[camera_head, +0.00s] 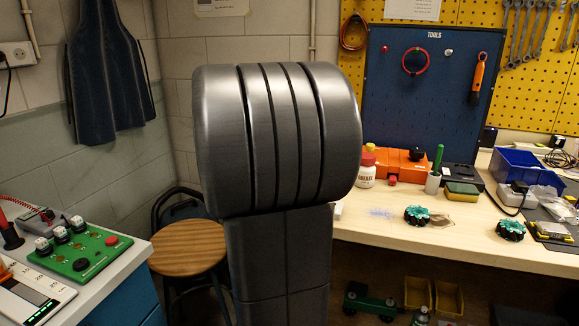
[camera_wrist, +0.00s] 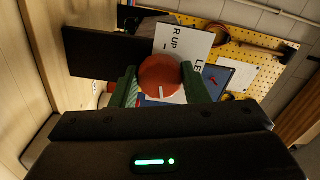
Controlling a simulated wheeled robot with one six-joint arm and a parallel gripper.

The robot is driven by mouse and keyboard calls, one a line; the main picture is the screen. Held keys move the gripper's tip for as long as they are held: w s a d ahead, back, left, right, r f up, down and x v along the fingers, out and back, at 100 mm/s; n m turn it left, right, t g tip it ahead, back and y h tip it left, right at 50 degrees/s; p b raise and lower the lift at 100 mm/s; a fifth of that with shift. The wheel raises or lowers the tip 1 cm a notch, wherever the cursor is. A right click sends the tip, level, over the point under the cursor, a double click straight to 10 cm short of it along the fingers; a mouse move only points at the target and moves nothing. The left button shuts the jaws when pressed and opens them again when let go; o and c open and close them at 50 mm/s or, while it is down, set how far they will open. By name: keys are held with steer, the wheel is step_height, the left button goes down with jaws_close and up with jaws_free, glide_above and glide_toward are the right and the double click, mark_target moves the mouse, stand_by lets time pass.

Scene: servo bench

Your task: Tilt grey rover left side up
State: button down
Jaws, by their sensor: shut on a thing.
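My gripper (camera_wrist: 161,84) has green fingers, seen in the wrist view. They are shut on a round red knob (camera_wrist: 160,74), one finger on each side. Behind the knob is a white plate (camera_wrist: 192,42) with black letters, partly hidden; "R UP" and "LE" can be read. A dark flat panel (camera_wrist: 98,52) lies to the left of the plate. I cannot make out a grey rover in either view. In the head view my own arm fills the middle and hides part of the bench, and my gripper is not seen there.
The wooden bench (camera_head: 465,245) carries two teal-and-black wheels (camera_head: 417,214), an orange case (camera_head: 402,163), a white bottle (camera_head: 367,170) and a blue bin (camera_head: 520,170). A green control box (camera_head: 80,250) stands on the left table. A wooden stool (camera_head: 187,247) is beside it.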

steer(key=shift+m+b, duration=0.7)
steer(key=shift+m, duration=0.6)
steer(key=c, duration=0.8)
jaws_free()
steer(key=shift+c, duration=0.2)
steer(key=shift+s, duration=0.1)
steer(key=v, duration=1.3)
steer(key=shift+s+p, duration=0.3)
steer(key=shift+p, duration=0.1)
steer(key=shift+a, duration=0.1)
